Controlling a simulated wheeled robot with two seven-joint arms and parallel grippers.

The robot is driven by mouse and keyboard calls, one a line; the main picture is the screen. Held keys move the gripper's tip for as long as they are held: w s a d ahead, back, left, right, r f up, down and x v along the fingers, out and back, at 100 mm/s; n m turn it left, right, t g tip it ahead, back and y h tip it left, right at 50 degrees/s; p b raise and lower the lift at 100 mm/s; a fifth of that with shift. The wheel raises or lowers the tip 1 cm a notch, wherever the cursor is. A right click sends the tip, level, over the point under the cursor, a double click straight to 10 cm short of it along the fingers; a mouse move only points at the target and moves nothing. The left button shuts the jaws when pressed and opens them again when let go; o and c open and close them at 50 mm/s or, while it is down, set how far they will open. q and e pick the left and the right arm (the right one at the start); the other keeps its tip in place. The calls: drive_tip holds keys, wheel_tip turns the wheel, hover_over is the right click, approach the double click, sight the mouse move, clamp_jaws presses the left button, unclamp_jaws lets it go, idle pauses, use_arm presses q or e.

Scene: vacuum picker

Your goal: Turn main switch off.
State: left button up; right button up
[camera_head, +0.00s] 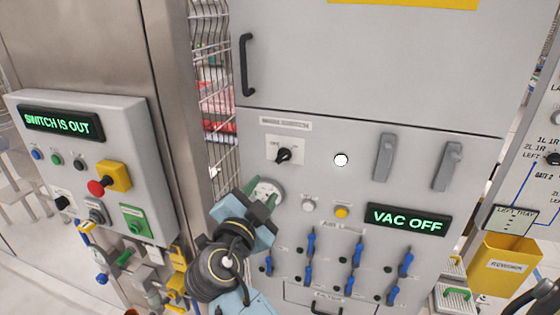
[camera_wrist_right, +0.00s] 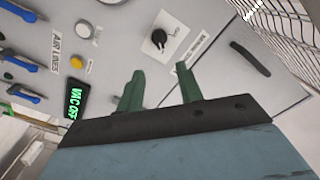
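The main switch (camera_head: 284,155) is a black rotary knob on a small white plate, under a "MAIN SWITCH" label on the grey cabinet. It also shows in the right wrist view (camera_wrist_right: 158,38), beyond my fingertips, with its pointer tilted. The plate's lettering is too small to read surely. My right gripper (camera_head: 262,193) is below and slightly left of the switch in the head view. In the right wrist view (camera_wrist_right: 158,76) its two green fingers are apart with nothing between them; they do not touch the knob. My left gripper is not in view.
A display (camera_head: 408,220) reads "VAC OFF", beside a yellow button (camera_head: 342,212) and above several blue valve levers (camera_head: 358,250). A round white fitting (camera_head: 266,190) sits partly behind my gripper. A side panel (camera_head: 150,150) carries a red knob. A black handle (camera_head: 245,65) is above.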

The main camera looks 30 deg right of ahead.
sight(282, 159)
drive_tip(key=p+x, duration=0.4)
drive_tip(key=x, duration=0.8)
drive_tip(key=shift+a, duration=0.1)
drive_tip(key=shift+w+d+f+p, duration=0.1)
drive_tip(key=shift+w+d+p, duration=0.25)
drive_tip(key=shift+w+d, duration=0.05)
clamp_jaws()
